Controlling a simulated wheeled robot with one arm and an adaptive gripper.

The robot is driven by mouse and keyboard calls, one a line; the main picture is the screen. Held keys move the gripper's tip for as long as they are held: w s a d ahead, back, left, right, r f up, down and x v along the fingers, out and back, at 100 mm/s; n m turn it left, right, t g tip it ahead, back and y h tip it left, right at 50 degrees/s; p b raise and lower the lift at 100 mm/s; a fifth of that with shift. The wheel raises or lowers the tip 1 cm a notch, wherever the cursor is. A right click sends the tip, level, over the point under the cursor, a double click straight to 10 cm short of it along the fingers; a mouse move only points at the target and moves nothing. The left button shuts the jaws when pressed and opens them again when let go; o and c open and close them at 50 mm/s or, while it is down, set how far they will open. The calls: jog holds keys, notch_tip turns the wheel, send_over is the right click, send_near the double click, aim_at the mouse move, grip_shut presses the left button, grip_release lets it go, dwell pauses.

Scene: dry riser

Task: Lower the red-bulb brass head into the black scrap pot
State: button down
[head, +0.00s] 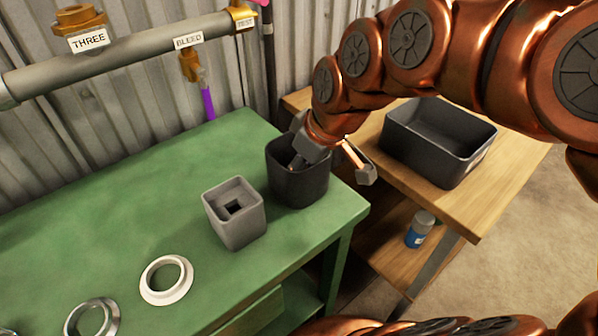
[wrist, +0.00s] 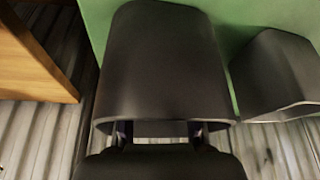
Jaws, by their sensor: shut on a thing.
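The black scrap pot (head: 298,183) stands upright near the right end of the green bench. It also fills the middle of the wrist view (wrist: 162,65). My gripper (head: 298,162) reaches down over the pot's rim from the upper right, its fingertips inside the mouth. In the wrist view the fingers (wrist: 157,132) show only as dark shapes at the pot's rim. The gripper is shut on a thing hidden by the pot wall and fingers. No red bulb or brass head shows at the fingertips in either view.
A grey square pot (head: 236,215) stands close to the left of the black pot. A white ring (head: 166,280) and a metal ring (head: 93,318) lie on the green bench (head: 110,225). A dark open bin (head: 437,140) sits on the wooden table at right. A pipe runs behind.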

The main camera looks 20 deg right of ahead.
jog(key=c, duration=0.7)
grip_release()
jog(key=shift+c, duration=0.2)
